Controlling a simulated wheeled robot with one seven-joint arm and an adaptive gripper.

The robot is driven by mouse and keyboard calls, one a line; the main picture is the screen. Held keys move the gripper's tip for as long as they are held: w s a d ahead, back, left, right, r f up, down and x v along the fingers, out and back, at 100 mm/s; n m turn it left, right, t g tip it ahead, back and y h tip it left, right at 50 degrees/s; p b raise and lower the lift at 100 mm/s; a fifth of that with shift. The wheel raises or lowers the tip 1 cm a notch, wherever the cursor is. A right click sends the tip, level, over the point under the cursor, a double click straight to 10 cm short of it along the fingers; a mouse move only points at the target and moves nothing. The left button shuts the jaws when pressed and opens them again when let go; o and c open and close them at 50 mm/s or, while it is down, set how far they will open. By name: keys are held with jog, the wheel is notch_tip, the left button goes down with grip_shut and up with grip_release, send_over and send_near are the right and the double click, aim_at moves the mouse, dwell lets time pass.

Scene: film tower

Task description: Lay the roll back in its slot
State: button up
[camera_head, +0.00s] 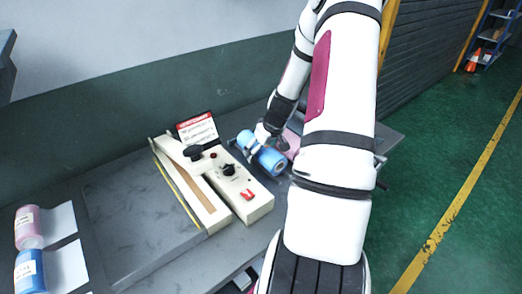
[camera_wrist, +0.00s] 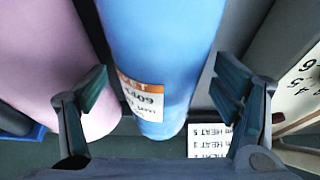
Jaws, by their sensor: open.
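A blue roll (camera_head: 265,159) with an orange and white label lies beside the cream machine, on or over a dark holder (camera_head: 236,146). The roll fills the middle of the wrist view (camera_wrist: 165,40). My gripper (camera_head: 260,134) is at the roll's far part. In the wrist view my gripper (camera_wrist: 161,82) is open, with one finger on each side of the blue roll and visible gaps. A pink roll (camera_head: 293,144) lies just right of the blue one, partly hidden by my arm; it is at left in the wrist view (camera_wrist: 55,60). The slot under the rolls is mostly hidden.
The cream machine (camera_head: 240,190) with knobs and a red switch stands close left of the blue roll. A red-topped sign (camera_head: 197,130) stands behind it. The grey mat (camera_head: 135,215) is clear.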

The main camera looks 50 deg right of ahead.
jog(key=v, duration=1.1)
jog(key=shift+s, duration=0.1)
